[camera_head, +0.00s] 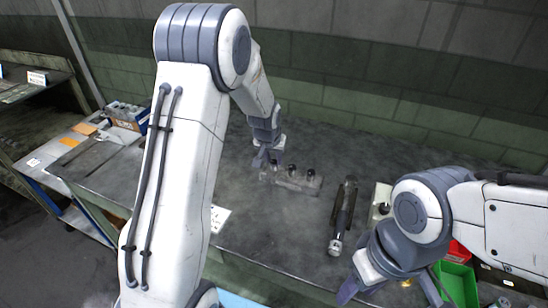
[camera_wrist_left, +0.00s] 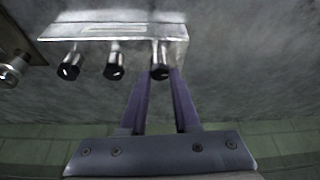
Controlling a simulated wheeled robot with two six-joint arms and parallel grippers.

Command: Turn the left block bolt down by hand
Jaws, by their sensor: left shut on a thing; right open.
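A grey metal block (camera_head: 295,185) lies on the dark bench top. Three dark-headed bolts stand in a row in it. My left gripper (camera_head: 268,163) is at the block's left end, shut on the left bolt. In the left wrist view the block (camera_wrist_left: 120,28) is at the top, and the left bolt (camera_wrist_left: 159,66) is the rightmost one, between my two purple fingers (camera_wrist_left: 160,80). The middle bolt (camera_wrist_left: 115,67) and the right bolt (camera_wrist_left: 69,66) are clear of the fingers. My right gripper (camera_head: 392,293) is open at the bench's front right, apart from the block.
A dark long-handled tool (camera_head: 345,215) lies right of the block; its end shows in the left wrist view (camera_wrist_left: 12,70). A green bin (camera_head: 456,285) and a red bin (camera_head: 459,251) stand at the right. A white card (camera_head: 219,218) lies near the front edge. A wall runs behind.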

